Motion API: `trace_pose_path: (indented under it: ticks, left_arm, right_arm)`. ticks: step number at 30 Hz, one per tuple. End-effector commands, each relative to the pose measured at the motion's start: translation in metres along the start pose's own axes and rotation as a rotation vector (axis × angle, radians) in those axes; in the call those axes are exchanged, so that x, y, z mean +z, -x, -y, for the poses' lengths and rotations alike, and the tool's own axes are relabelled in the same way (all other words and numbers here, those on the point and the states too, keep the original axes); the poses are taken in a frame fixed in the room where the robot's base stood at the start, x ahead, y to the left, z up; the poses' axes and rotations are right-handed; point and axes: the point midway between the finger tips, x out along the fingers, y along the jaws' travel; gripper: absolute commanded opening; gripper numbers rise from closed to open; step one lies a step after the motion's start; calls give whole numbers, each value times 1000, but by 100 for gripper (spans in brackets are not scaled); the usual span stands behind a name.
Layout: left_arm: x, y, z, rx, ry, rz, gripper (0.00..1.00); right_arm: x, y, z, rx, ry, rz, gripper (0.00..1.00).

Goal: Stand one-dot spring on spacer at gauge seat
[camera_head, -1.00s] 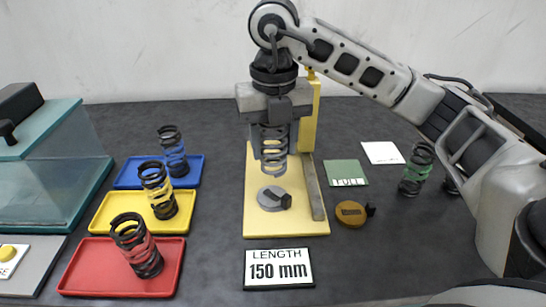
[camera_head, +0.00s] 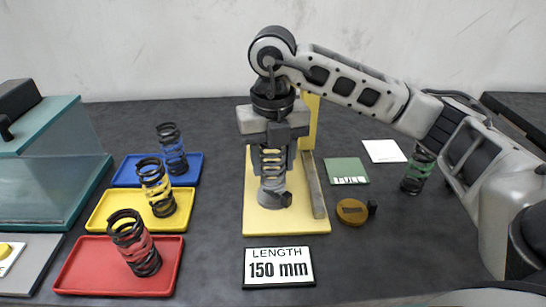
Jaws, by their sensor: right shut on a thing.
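My right gripper (camera_head: 273,152) is shut on a grey coil spring (camera_head: 272,170) and holds it upright over the yellow gauge base (camera_head: 255,218). The dark grey round spacer (camera_head: 271,200), with a small dark tab at its right, sits on the base directly under the spring. The spring's lower end reaches the spacer's top; I cannot tell whether it touches. No dot mark on the spring can be made out. The fingers cover its upper part. My left gripper is not in view.
A "LENGTH 150 mm" sign (camera_head: 279,268) lies in front. Blue (camera_head: 128,174), yellow (camera_head: 112,215) and red (camera_head: 90,268) trays hold springs at left. A brass disc (camera_head: 351,212) and green-marked spring (camera_head: 418,172) are at right.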

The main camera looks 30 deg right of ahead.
Motion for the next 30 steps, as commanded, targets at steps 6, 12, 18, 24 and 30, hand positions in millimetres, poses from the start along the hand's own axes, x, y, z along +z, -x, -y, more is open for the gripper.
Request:
trace_pose_path:
  ticks: [6,12,18,24,30]
  left_arm:
    - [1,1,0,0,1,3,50]
    - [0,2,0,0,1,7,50]
    - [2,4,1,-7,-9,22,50]
    - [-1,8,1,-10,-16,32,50]
    - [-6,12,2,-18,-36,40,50]
  right_arm:
    - [0,1,0,0,0,0,66]
    - [0,4,0,0,0,0,66]
    - [1,28,-1,3,0,5,66]
    - [1,77,0,2,-2,7,66]
    - [1,115,0,1,-1,4,66]
